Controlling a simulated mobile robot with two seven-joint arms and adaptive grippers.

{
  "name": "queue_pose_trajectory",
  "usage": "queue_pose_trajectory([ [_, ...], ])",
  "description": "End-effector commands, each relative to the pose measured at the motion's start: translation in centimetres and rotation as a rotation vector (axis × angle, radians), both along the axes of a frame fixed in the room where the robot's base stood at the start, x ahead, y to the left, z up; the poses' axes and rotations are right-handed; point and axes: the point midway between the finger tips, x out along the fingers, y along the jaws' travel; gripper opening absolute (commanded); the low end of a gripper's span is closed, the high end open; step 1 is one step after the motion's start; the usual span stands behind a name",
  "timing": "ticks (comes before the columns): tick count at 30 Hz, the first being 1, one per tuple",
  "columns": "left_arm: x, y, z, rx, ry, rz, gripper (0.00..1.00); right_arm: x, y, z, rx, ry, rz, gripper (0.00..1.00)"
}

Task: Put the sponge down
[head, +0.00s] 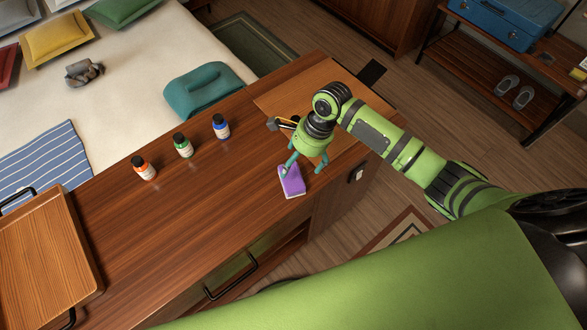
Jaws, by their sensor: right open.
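A purple sponge (291,181) with a pale lower edge lies on the brown wooden counter (190,215), near its front edge. My right gripper (301,169) is open, with its teal fingers pointing down at the far end of the sponge. One finger is at the sponge's left side and the other is near its right side. I cannot tell whether they touch it. My left gripper is not in the picture.
Orange (144,168), green (183,145) and blue (220,126) capped bottles stand along the counter's back. A wooden tray (92,257) with black handles is at the left. A dark yellow-marked object (282,123) lies behind my gripper. The counter's middle is clear.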

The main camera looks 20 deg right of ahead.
Motion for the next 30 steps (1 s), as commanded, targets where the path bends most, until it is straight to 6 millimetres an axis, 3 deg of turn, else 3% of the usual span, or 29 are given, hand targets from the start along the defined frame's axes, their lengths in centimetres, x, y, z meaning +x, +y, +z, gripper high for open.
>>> queue_pose_trajectory([
  [6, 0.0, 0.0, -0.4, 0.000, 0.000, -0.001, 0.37, 0.0, -1.4, 4.1, 0.000, -0.003, 0.001, 0.95],
  [12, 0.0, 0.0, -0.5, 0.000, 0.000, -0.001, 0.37, 0.0, -2.0, 6.1, 0.000, 0.000, 0.000, 0.95],
  [30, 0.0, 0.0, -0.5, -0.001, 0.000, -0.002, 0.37, 0.0, -2.1, 6.4, 0.000, 0.000, 0.002, 0.95],
])
